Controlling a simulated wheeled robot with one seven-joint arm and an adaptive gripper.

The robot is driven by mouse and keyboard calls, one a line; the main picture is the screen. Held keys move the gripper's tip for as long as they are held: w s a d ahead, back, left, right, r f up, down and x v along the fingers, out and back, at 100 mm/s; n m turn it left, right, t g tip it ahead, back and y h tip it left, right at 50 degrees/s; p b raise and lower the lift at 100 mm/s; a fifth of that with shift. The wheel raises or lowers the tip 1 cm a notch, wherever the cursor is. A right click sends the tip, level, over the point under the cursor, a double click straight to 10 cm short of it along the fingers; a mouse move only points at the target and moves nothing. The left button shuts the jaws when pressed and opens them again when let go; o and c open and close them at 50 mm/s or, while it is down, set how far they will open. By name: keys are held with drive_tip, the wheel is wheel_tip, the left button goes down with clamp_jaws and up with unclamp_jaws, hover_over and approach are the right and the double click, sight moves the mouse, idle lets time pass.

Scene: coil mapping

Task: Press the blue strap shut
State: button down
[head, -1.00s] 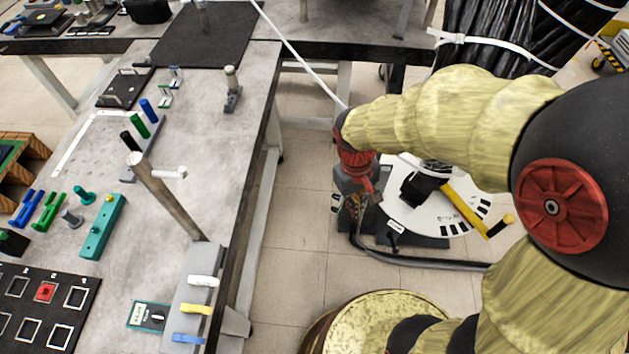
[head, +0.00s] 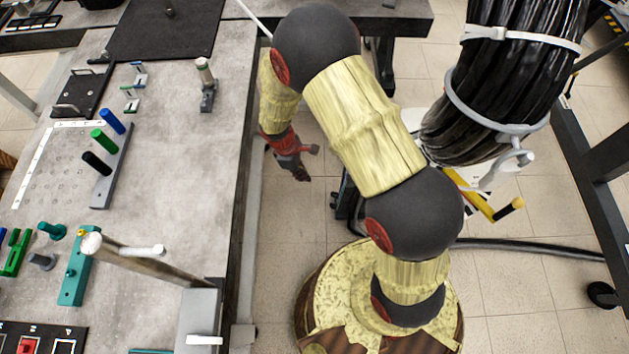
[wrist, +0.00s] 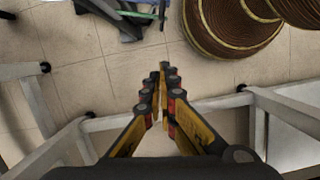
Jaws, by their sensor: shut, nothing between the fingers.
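The blue strap is in neither view now. Its grey block (head: 200,318) shows only in part at the bottom of the head view, with the white strap (head: 204,340) on top. My gripper (head: 303,173) hangs over the floor gap just right of the table's edge, beyond the block and apart from it. In the wrist view my gripper (wrist: 160,72) has its fingers together with nothing between them, above the tiled floor.
The grey table (head: 190,160) fills the left. A tilted post (head: 150,262) with a white peg rises beside the strap block. Blue, green and black cylinders (head: 104,140) stand farther back. A black cable bundle (head: 515,80) stands at the right. Table legs (wrist: 290,140) show below.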

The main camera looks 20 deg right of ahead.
drive_tip(key=s+d+f+b, duration=0.3)
drive_tip(key=d+f+b, duration=0.2)
drive_tip(key=f, duration=0.4)
drive_tip(key=shift+d+f, duration=0.15)
drive_tip(key=shift+d, duration=0.2)
